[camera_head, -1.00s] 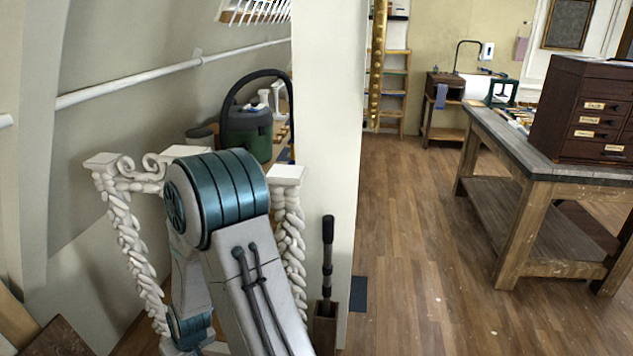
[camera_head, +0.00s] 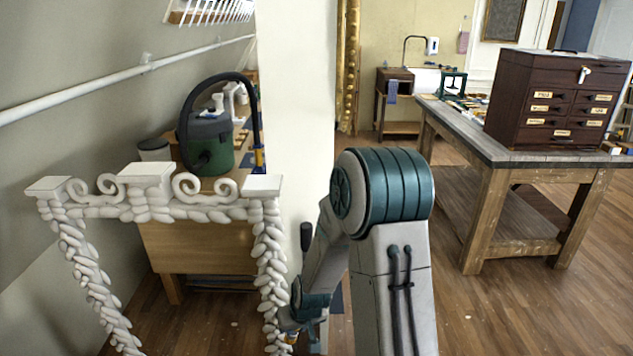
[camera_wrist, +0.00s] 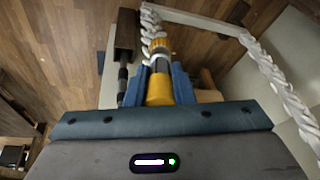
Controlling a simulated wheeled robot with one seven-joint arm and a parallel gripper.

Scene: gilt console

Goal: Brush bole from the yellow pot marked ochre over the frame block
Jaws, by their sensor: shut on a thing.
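In the wrist view my gripper (camera_wrist: 159,72) has its blue fingers shut on a yellow-orange handled tool (camera_wrist: 159,92), which looks like a brush. In the head view my gripper is low in the picture, mostly hidden beside the right post of a white carved frame (camera_head: 146,186). The frame's twisted post also shows in the wrist view (camera_wrist: 285,95), close beyond the tool; I cannot tell if they touch. I see no pot marked ochre and cannot identify a frame block.
A wooden table (camera_head: 205,245) with a green vacuum (camera_head: 208,145) stands behind the frame. A white pillar (camera_head: 296,100) rises beside it. At right a workbench (camera_head: 545,175) bears a dark drawer cabinet (camera_head: 548,105) with pale labels.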

